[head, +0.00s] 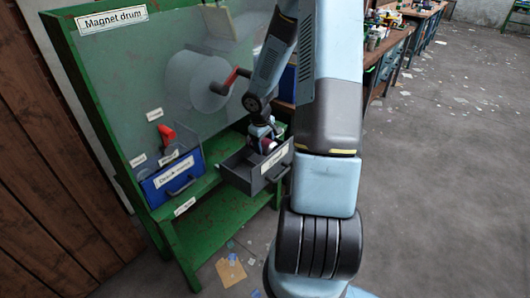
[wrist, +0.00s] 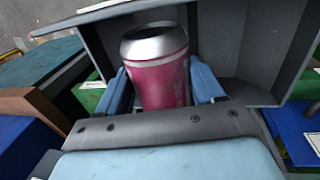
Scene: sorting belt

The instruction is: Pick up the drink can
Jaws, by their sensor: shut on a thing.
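The drink can (wrist: 160,75) is pink-red with a silver top and stands between the two blue fingers of my gripper (wrist: 162,88) in the wrist view. My gripper is shut on the can, one finger against each side. Behind the can are the walls of an open grey drawer (wrist: 240,45). In the head view my gripper (head: 262,138) reaches down into the grey drawer (head: 268,178), and a small red and white part of the can (head: 269,147) shows there. The lower part of the can is hidden by the drawer front and my gripper.
The drawer belongs to a green machine (head: 75,70) labelled "Magnet drum", with a red crank (head: 235,78). A blue drawer (head: 172,180) sits left of the grey one. Cluttered workbenches (head: 395,40) stand behind my arm. Open floor (head: 440,150) lies to the right.

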